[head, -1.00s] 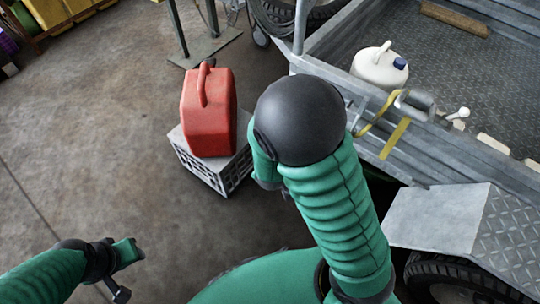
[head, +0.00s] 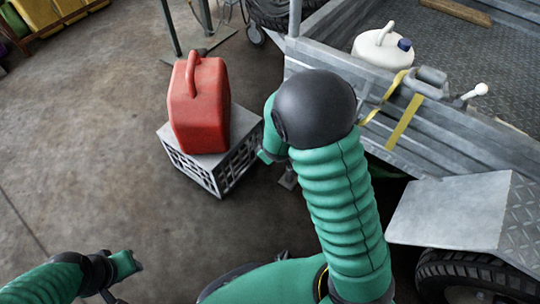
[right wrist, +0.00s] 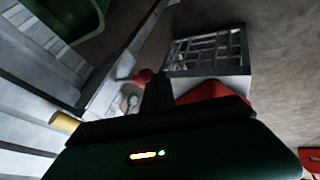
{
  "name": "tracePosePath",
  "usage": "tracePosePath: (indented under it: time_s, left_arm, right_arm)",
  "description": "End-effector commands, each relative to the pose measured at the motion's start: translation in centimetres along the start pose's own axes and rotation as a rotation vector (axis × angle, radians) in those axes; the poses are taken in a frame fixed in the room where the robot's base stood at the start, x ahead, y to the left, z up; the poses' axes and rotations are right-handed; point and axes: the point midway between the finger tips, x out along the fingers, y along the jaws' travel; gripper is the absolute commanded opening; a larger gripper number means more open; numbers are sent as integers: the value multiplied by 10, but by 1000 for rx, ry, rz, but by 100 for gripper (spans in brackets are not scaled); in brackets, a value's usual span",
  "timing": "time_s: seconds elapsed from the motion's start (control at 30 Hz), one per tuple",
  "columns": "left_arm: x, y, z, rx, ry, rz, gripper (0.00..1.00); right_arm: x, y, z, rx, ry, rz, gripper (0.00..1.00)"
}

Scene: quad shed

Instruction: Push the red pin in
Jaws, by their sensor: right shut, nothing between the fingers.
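A small red knob, which looks like the red pin (right wrist: 143,76), shows in the right wrist view on a pale metal bracket at the trailer's side. My right gripper (right wrist: 156,92) is a dark shape just right of and below the pin, shut with nothing in it. I cannot tell if it touches the pin. In the head view my right arm's black joint and green sleeve hide the pin and most of that gripper. My left gripper (head: 122,268) is low at the left, away from the trailer; I cannot tell its jaws.
A red fuel can (head: 200,110) stands on a grey crate (head: 240,158) left of my right arm. The grey metal trailer (head: 440,130) fills the right, with a white jug (head: 382,47) and a yellow strap (head: 403,122). Concrete floor (head: 80,150) is clear at left.

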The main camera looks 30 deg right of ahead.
Motion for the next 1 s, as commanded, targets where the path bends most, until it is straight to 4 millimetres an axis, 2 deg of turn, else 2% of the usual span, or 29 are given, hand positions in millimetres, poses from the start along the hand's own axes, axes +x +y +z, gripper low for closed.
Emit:
tracePosePath:
  time_s: [0.37,0.67,1.0]
  left_arm:
    - [2,0,0,0,1,0,36]
    - [5,0,1,0,0,0,36]
    - [4,0,1,0,0,0,36]
  right_arm:
    - [1,4,0,0,0,-1,0]
    - [18,35,-1,2,0,0,0]
    - [19,37,-2,1,0,3,0]
